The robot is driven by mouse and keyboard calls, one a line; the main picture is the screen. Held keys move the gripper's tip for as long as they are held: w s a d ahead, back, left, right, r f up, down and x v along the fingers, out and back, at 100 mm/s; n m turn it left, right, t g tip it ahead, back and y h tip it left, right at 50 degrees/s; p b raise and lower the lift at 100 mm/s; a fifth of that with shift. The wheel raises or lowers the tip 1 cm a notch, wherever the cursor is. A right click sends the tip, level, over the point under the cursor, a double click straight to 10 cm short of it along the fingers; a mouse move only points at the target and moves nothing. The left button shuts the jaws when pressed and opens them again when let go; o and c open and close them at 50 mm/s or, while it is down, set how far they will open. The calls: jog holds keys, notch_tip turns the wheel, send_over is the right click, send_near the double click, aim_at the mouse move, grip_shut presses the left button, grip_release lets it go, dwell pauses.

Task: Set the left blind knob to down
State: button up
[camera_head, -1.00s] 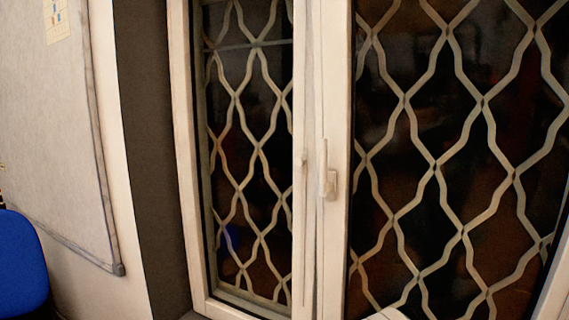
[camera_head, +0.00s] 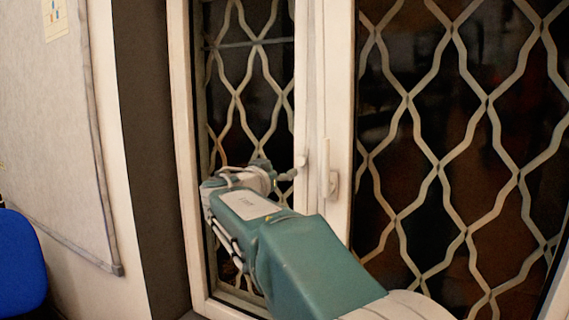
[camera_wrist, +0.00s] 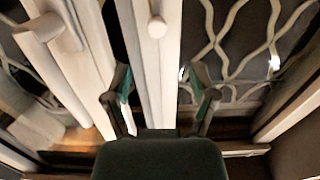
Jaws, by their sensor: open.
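A pale knob (camera_head: 301,162) sits on the right-hand frame of the left window pane in the head view. In the wrist view a pale rounded knob (camera_wrist: 157,25) shows near the top, on a white frame bar. A second pale handle (camera_head: 332,183) is on the right window's frame; it appears at upper left in the wrist view (camera_wrist: 45,28). My gripper (camera_head: 276,173) is just left of and slightly below the knob in the head view. In the wrist view my gripper (camera_wrist: 161,98) has its fingers spread apart with nothing between them, and the knob lies beyond the tips.
Dark window panes with a wavy metal grille (camera_head: 440,170) stand behind both frames. A whiteboard (camera_head: 55,130) hangs at the left, with a blue chair (camera_head: 20,268) below it. My arm covers the lower part of the left window.

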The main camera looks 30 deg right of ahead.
aim_at(299, 163)
jog(key=x, duration=1)
jog(key=shift+d, duration=0.35)
grip_shut()
